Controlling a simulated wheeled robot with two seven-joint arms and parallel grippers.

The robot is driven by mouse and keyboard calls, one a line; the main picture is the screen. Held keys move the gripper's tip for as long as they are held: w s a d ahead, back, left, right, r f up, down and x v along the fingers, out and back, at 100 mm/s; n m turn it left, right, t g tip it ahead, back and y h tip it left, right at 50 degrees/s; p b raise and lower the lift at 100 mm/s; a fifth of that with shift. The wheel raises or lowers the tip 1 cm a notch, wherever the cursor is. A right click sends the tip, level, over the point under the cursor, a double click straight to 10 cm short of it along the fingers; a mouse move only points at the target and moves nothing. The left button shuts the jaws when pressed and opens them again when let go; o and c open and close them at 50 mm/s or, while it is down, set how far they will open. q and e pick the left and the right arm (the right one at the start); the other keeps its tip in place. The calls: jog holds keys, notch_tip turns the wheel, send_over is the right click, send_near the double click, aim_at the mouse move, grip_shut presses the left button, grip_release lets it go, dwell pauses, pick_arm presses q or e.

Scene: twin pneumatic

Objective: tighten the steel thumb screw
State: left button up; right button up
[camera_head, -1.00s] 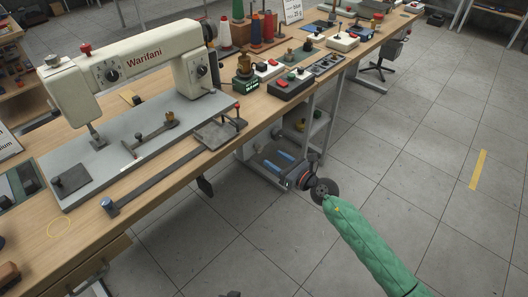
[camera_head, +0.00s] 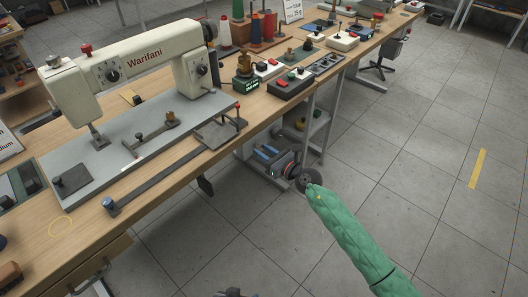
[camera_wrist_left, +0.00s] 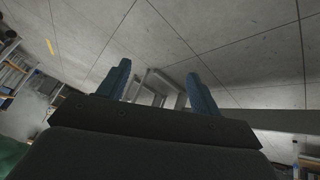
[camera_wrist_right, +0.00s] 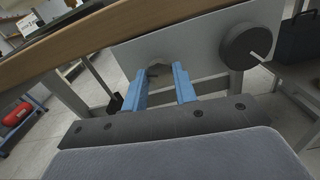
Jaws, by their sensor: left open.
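In the head view, what looks like the steel thumb screw (camera_head: 110,206) is a small blue-grey knob standing at the near end of a long flat bar (camera_head: 160,172), beside the sewing machine bed. The thumb screw shows in neither wrist view.
A white sewing machine (camera_head: 130,75) stands on a grey bed (camera_head: 85,150). A red-knobbed lever (camera_head: 238,108) is at the bar's far end. The wooden table edge (camera_wrist_right: 150,32) crosses above the right fingers. Several control boxes stand farther back. Floor in front is open.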

jog(key=shift+c, duration=0.4)
pick_arm(q)
notch_tip(320, 180, up, 16)
jog(key=s+a+g+p, duration=0.2)
jog(key=p, duration=0.2)
pick_arm(e)
jog(key=m, duration=0.4)
jog(key=shift+r, duration=0.2)
jog(key=m+p, duration=0.6)
jog(key=m, duration=0.1)
jog(key=shift+f, duration=0.1)
pick_arm(q)
jog(key=s+a+r+g+y, duration=0.2)
jog(key=s+a+r+y, duration=0.1)
jog(key=a+r, duration=0.65)
pick_arm(e)
jog(key=shift+m+p, duration=0.45)
jog(key=shift+m, duration=0.15)
pick_arm(q)
notch_tip(320, 180, down, 6)
jog(key=w+d+p, duration=0.1)
jog(key=shift+w+d+f, duration=0.2)
jog(key=shift+w+f, duration=0.05)
jog(key=shift+w, duration=0.1)
pick_arm(e)
jog(key=shift+f+m, duration=0.1)
jog(key=shift+m, duration=0.9)
jog(key=o, duration=1)
jog(key=shift+s, duration=0.1)
